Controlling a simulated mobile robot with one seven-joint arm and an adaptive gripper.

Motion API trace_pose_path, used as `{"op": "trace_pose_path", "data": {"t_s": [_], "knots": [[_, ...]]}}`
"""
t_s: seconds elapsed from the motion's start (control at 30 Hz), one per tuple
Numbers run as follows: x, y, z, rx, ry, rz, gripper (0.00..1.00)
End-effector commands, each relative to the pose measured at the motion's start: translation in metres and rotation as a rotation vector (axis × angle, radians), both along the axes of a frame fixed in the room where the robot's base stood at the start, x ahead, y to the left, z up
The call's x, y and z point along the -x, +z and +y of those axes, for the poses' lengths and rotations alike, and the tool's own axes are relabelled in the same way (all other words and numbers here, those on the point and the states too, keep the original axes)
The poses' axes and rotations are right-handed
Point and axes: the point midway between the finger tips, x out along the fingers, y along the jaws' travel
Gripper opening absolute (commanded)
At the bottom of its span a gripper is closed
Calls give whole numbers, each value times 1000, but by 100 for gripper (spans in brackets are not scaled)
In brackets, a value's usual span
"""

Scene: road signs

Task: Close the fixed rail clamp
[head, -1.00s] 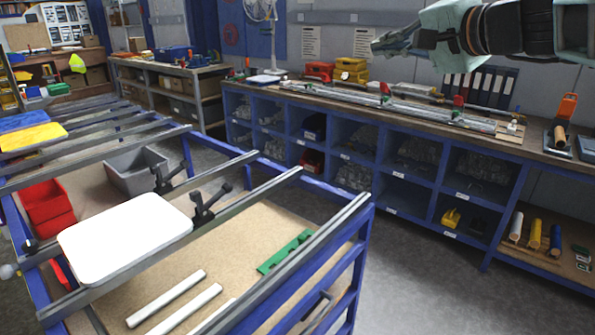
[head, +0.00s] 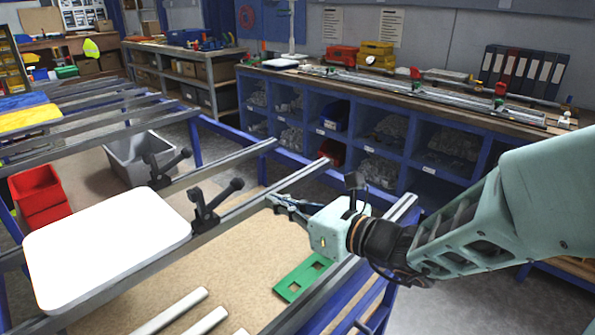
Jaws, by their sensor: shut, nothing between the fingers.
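Two black rail clamps with knobbed levers sit on the grey rails at the right edge of a blank white sign panel (head: 105,245). The nearer clamp (head: 206,212) has its lever tilted up to the right; the farther clamp (head: 158,174) has a similar raised lever. Which one is the fixed clamp I cannot tell. My gripper (head: 272,201) is shut and empty. It appears just right of the nearer clamp's lever knob, apart from it in the picture, pointing left.
Grey rails (head: 250,152) cross the blue frame. A green plate (head: 303,277) and white tubes (head: 172,312) lie on the board below. A red bin (head: 40,198) and a grey bin (head: 125,165) stand left. A blue shelf bench (head: 345,105) runs behind.

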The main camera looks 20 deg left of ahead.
Motion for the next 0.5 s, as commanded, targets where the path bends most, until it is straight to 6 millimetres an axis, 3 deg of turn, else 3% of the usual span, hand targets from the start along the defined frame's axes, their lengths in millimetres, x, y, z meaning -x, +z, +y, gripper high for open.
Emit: {"op": "trace_pose_path", "data": {"t_s": [0.03, 0.13, 0.5], "knots": [[7, -12, 1, -23, -8, 46, 0], [14, -19, 2, -50, -17, 98, 0], [16, -20, 3, -58, -20, 112, 0]]}}
